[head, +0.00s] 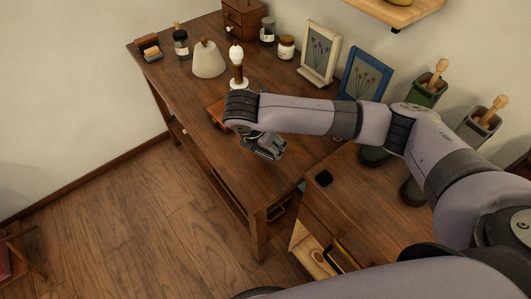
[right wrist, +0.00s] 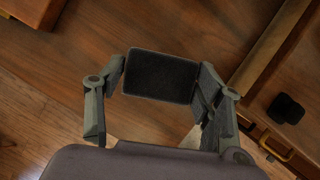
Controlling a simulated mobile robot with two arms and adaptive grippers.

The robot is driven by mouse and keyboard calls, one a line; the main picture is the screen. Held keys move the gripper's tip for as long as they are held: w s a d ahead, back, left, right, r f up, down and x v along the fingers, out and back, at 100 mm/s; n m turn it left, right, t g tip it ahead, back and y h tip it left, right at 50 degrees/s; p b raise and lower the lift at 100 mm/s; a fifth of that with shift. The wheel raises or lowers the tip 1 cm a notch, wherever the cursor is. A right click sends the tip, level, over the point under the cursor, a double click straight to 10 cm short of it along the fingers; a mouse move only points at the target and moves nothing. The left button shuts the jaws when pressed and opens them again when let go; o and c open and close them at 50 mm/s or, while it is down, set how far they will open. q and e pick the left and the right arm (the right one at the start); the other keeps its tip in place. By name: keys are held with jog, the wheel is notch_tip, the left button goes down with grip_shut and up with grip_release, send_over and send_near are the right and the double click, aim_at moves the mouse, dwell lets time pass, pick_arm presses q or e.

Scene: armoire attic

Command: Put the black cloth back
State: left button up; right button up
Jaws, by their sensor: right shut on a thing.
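My right gripper (head: 266,150) hangs above the front edge of the wooden table, near its right end. In the right wrist view, my right gripper (right wrist: 162,82) is shut on a flat, dark rectangle with rounded corners, which looks like the black cloth (right wrist: 160,76). The cloth spans the space between the two fingers, with wooden surfaces behind it. In the head view I cannot make out the cloth apart from the gripper. My left gripper is out of view.
A small black object (head: 323,179) lies on the lower cabinet (head: 375,205), which has an open drawer (head: 318,259). The long table (head: 180,84) holds a white cone-shaped thing (head: 208,59), jars and two picture frames (head: 320,52) along the wall. Open floor (head: 130,225) lies in front.

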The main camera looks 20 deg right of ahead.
aim_at(265, 161)
jog(key=shift+f, duration=2.4)
jog(key=o, duration=1)
jog(key=shift+f, duration=0.1)
jog(key=v, duration=1.2)
jog(key=shift+w, duration=0.1)
